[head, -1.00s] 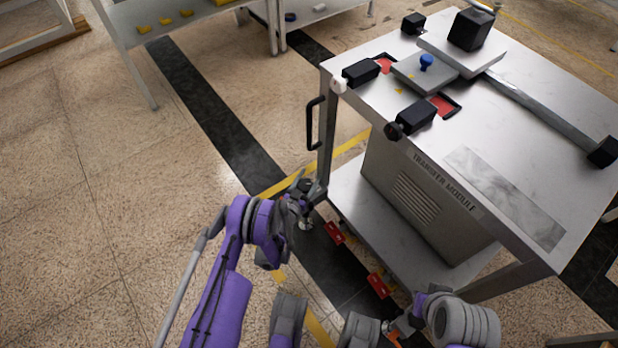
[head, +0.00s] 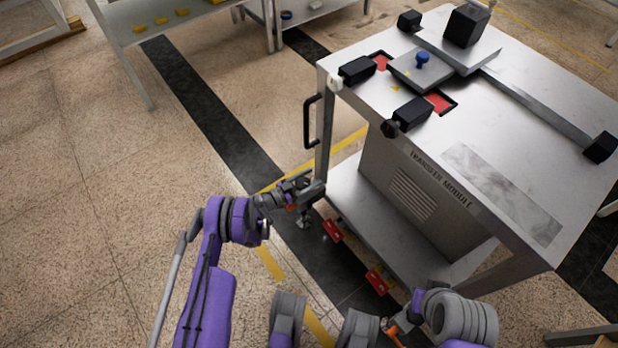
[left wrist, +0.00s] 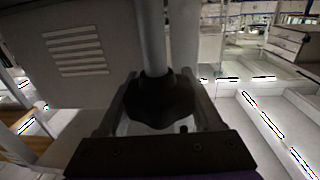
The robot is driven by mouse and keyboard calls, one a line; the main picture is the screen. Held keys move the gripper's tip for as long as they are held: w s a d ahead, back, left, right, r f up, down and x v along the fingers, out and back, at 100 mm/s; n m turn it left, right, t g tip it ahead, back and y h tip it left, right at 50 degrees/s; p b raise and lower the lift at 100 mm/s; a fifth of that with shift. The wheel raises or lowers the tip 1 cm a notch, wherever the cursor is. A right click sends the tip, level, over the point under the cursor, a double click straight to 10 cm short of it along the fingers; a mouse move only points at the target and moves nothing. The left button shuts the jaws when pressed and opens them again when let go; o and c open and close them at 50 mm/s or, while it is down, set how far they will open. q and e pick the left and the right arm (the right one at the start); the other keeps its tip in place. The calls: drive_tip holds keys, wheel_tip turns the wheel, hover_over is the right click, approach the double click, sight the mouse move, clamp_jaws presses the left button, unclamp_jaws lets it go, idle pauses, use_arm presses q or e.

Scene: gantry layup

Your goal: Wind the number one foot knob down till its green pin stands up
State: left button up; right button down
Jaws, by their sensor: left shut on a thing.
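The foot knob (left wrist: 158,100) is black and lobed, on a grey post, in the left wrist view. My left gripper is shut around it, one finger on each side; it also shows in the head view (head: 312,190) at the trolley's near left corner. There the gripper hides the knob. A metal foot (head: 304,222) shows just below the gripper, over the black floor stripe. I can make out no number and no green pin in either view. My right gripper (head: 396,328) is low at the trolley's front, partly hidden by its arm; its jaws are unclear.
The transfer module trolley (head: 470,165) carries black blocks and a plate with a blue knob (head: 422,57). Two red pedals (head: 332,231) (head: 377,280) sit along its lower edge. A black handle (head: 312,120) juts out at its left. Floor to the left is open.

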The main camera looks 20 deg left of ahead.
use_arm(q)
drive_tip(key=shift+s+d+m+g+h, duration=0.1)
drive_tip(key=shift+d+m+g+h, duration=0.05)
drive_tip(key=shift+m+g+h, duration=0.6)
drive_tip(key=o, duration=1.4)
drive_tip(key=shift+d, duration=0.1)
drive_tip(key=p+v, duration=0.1)
drive_tip(key=v, duration=1)
